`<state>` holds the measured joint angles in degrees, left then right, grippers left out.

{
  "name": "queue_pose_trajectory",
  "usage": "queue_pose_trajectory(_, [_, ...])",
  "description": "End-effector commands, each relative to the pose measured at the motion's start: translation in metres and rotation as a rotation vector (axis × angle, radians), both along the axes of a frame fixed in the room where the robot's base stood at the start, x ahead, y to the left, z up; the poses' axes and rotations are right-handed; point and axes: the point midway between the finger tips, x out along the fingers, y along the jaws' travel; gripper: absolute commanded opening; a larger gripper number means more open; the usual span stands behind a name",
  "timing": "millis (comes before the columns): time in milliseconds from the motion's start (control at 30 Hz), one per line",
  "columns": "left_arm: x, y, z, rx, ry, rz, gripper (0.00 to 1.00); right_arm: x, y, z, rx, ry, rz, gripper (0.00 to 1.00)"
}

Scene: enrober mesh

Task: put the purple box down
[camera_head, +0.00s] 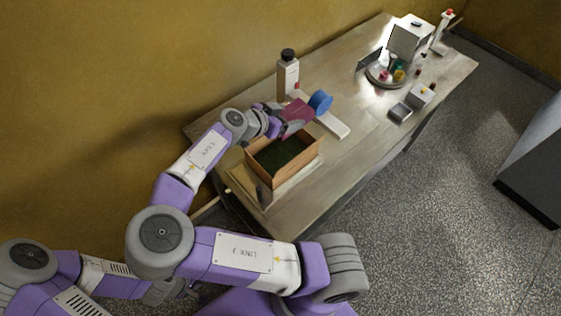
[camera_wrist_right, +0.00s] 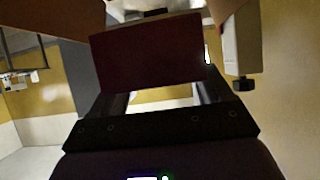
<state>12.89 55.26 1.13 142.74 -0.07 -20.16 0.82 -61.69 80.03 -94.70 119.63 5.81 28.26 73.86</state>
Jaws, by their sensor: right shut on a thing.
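The purple box (camera_head: 298,115), more maroon in colour, is at the end of my right arm above the table, behind the open carton. My right gripper (camera_head: 278,121) is shut on it. In the right wrist view the purple box (camera_wrist_right: 150,50) fills the space ahead of the fingers, slightly tilted. I cannot tell whether its underside touches anything. My left gripper (camera_head: 178,291) seems to be low at the left, partly hidden by my arm links, and its jaws are not clear.
An open brown carton (camera_head: 265,171) with a dark inside stands at the near end of the wooden table (camera_head: 350,165). A white bottle with a black cap (camera_head: 288,75), a blue disc (camera_head: 320,102) and a white bar (camera_head: 333,126) are close by. A round tray (camera_head: 375,80) holds small items farther off.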

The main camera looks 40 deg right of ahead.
Motion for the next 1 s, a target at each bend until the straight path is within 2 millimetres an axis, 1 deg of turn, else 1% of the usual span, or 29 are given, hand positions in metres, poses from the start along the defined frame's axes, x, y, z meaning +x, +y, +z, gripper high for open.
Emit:
queue_pose_trajectory(33, [0.000,0.000,-0.018,0.000,0.000,0.000,0.43,0.000,0.000,-0.022,-0.001,0.001,-0.002,0.41])
queue_pose_trajectory(100, [0.000,0.000,-0.027,0.000,0.000,0.000,0.43,-0.001,0.000,-0.035,-0.001,0.002,-0.001,0.41])
queue_pose_trajectory(200, [0.000,0.000,-0.033,0.000,-0.001,0.000,0.43,-0.001,0.000,-0.046,-0.001,0.000,-0.001,0.41])
queue_pose_trajectory(267, [0.000,0.000,-0.035,0.000,-0.001,0.000,0.43,0.000,-0.001,-0.050,-0.001,0.000,-0.001,0.41])
queue_pose_trajectory(367, [0.000,0.000,-0.037,0.000,-0.001,0.000,0.43,-0.001,0.000,-0.064,-0.001,0.003,-0.001,0.41])
queue_pose_trajectory(500, [0.000,0.000,-0.038,0.000,-0.001,0.000,0.43,-0.001,-0.001,-0.090,-0.002,0.005,-0.001,0.41])
queue_pose_trajectory(600, [0.000,0.000,-0.039,0.000,-0.001,0.000,0.43,-0.001,-0.001,-0.104,-0.001,0.002,0.000,0.41])
queue_pose_trajectory(767, [0.000,0.000,-0.040,0.000,-0.001,0.000,0.43,0.000,-0.001,-0.116,-0.002,0.001,0.000,0.41])
queue_pose_trajectory(1000, [0.000,0.000,-0.042,0.000,-0.001,0.000,0.43,-0.001,-0.001,-0.147,-0.001,0.003,-0.001,0.41])
